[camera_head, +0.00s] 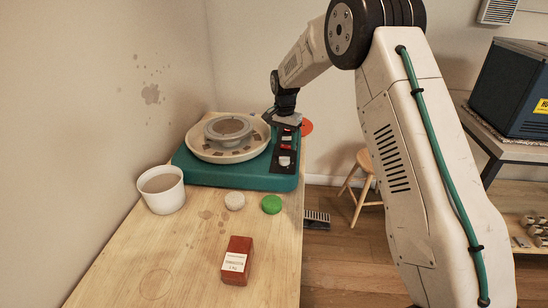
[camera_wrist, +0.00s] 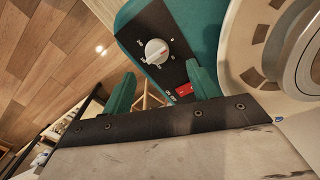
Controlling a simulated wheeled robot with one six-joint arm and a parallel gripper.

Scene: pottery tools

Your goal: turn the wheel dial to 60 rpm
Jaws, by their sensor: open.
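The pottery wheel has a teal body (camera_head: 230,178) and a cream pan around a grey wheel head (camera_head: 229,127). Its black control panel is on the body's right side. The dial, a white round knob (camera_wrist: 157,52) with a red mark, sits on this panel (camera_wrist: 181,68) with small printed markings around it, too small to read. The dial also shows in the head view (camera_head: 284,161). My gripper (camera_wrist: 160,73) is open, its two teal fingers apart and short of the dial, which lies beyond the gap between them. In the head view my gripper (camera_head: 285,118) is above the panel's far end.
A red switch (camera_wrist: 184,90) is on the panel near the right finger. The pan (camera_wrist: 250,60) is close to its right. A white bucket (camera_head: 161,190), a pale round lump (camera_head: 235,201), a green disc (camera_head: 271,204) and a red-brown box (camera_head: 237,261) stand on the wooden table (camera_head: 190,270).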

